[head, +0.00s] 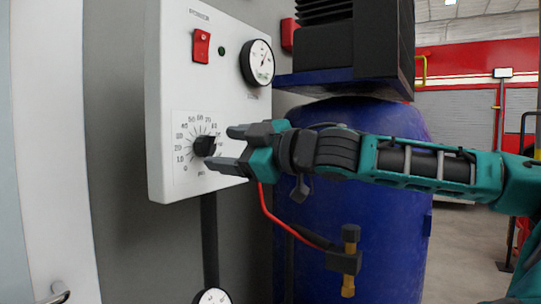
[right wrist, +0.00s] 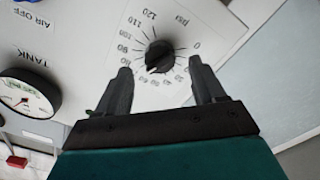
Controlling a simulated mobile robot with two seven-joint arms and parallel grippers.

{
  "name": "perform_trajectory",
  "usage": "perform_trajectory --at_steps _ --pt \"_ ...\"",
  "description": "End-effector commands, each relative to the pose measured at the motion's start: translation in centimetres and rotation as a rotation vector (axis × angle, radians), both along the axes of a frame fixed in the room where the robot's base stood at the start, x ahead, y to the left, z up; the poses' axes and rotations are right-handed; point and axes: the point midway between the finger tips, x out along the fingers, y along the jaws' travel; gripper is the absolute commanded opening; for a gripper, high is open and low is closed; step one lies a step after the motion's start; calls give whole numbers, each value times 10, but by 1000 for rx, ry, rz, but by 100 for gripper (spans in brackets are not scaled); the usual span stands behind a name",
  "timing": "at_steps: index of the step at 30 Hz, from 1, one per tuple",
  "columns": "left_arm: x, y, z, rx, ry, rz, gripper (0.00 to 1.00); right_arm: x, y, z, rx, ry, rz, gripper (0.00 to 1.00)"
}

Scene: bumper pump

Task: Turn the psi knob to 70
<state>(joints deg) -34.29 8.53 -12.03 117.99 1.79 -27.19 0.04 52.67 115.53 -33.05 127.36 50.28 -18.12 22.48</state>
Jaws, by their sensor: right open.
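The psi knob (head: 204,146) is a black round knob on a white dial plate with printed numbers, on the front of a white control box. In the right wrist view the knob (right wrist: 159,55) appears between the two fingers, with a small light mark on its lower left side. The exact number it points at cannot be read. My right gripper (head: 221,147) is open, with one finger above and one below the knob's level. In the right wrist view the open fingers (right wrist: 160,66) show gaps on both sides of the knob. My left gripper is not in view.
A blue tank (head: 350,240) stands behind my right arm. A red cable and hose hang below the arm.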

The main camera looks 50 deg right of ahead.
Motion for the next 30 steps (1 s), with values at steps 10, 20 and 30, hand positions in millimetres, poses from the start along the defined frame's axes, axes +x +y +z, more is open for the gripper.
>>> perform_trajectory --at_steps 10,20,30 --pt "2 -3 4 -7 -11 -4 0 -49 -5 1 0 -1 -6 69" --pt "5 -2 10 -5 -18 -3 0 -85 -8 1 -1 1 -3 69" --pt "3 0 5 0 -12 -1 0 -96 -8 0 3 0 1 69"
